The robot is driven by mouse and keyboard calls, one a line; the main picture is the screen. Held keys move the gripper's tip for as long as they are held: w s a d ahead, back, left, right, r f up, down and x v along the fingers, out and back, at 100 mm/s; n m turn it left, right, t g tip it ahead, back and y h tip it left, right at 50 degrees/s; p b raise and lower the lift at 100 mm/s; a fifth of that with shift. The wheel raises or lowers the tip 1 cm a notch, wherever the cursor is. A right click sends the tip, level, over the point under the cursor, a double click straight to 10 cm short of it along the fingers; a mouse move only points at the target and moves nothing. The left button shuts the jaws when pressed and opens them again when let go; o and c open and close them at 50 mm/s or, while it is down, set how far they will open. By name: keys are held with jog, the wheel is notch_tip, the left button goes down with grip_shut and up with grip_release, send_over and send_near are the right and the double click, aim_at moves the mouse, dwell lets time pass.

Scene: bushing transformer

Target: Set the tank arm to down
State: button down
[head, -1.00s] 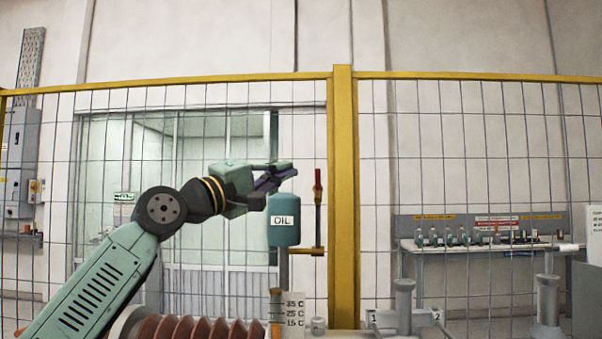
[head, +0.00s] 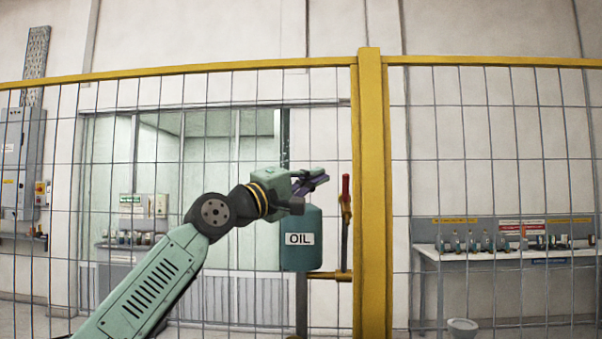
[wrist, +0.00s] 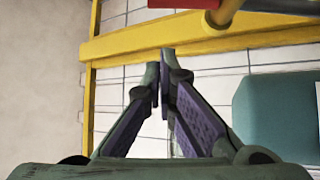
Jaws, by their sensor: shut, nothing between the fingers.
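The teal oil tank (head: 301,255) with its OIL label stands left of the yellow post in the head view. The tank (wrist: 275,110) is at the right.
A yellow-framed mesh fence (head: 373,180) with a thick post stands beside the lever. A brass pipe (head: 328,275) joins the lever's foot to the tank. Behind the fence are a bench (head: 510,253) with small items and a wall cabinet (head: 20,160).

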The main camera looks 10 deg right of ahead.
jog(key=d+p, duration=0.1)
jog(key=s+d+p, duration=0.1)
jog(key=d, duration=0.1)
jog(key=shift+s+f, duration=0.2)
dwell(0.3)
